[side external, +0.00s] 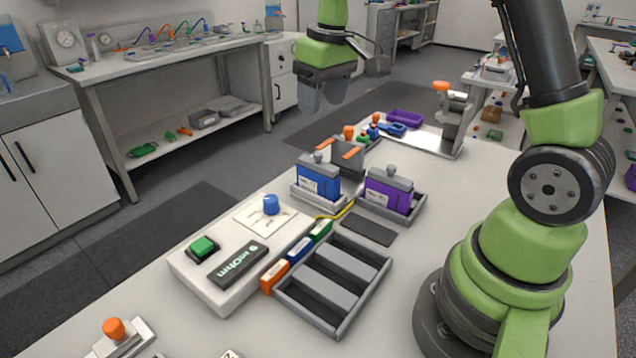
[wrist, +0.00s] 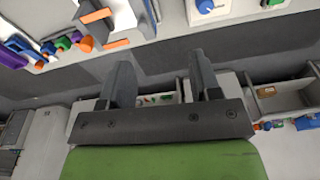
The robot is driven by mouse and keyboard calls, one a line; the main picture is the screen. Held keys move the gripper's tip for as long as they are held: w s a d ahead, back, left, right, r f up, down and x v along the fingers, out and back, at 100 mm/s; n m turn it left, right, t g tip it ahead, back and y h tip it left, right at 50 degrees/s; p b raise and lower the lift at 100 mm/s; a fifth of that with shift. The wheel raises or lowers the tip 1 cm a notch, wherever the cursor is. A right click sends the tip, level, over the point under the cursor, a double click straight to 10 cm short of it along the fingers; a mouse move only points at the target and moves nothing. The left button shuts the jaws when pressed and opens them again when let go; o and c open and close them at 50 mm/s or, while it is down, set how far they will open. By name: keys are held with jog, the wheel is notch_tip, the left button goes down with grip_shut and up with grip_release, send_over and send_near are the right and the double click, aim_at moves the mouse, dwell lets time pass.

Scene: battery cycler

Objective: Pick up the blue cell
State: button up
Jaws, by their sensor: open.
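The blue cell (side external: 318,183) is a blue block with a grey knob on top. It stands upright in a light tray on the workbench, in the middle of the side view. My gripper (side external: 325,97) is high above the bench's far edge, up and slightly right of the blue cell in that view, and well apart from it. In the wrist view the two dark fingers of my gripper (wrist: 158,75) are spread with nothing between them.
A purple cell (side external: 388,190) stands in a grey tray just right of the blue cell. An orange-marked grey holder (side external: 347,157) is behind it. In front are a tester with a blue knob (side external: 271,204), and an empty slotted rack (side external: 335,283).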

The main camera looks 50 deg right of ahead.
jog(key=g, duration=0.2)
send_over(320, 163)
jog(key=shift+n, duration=0.4)
jog(key=f, duration=0.7)
jog(key=shift+s+d, duration=0.15)
jog(key=shift+d, duration=0.15)
notch_tip(320, 163, down, 4)
jog(key=shift+r, duration=0.15)
jog(key=shift+w+a+f, duration=0.1)
jog(key=shift+w+f, duration=0.1)
jog(key=shift+f, duration=1.35)
jog(key=shift+w+f, duration=0.15)
jog(key=shift+f, duration=1.4)
grip_shut()
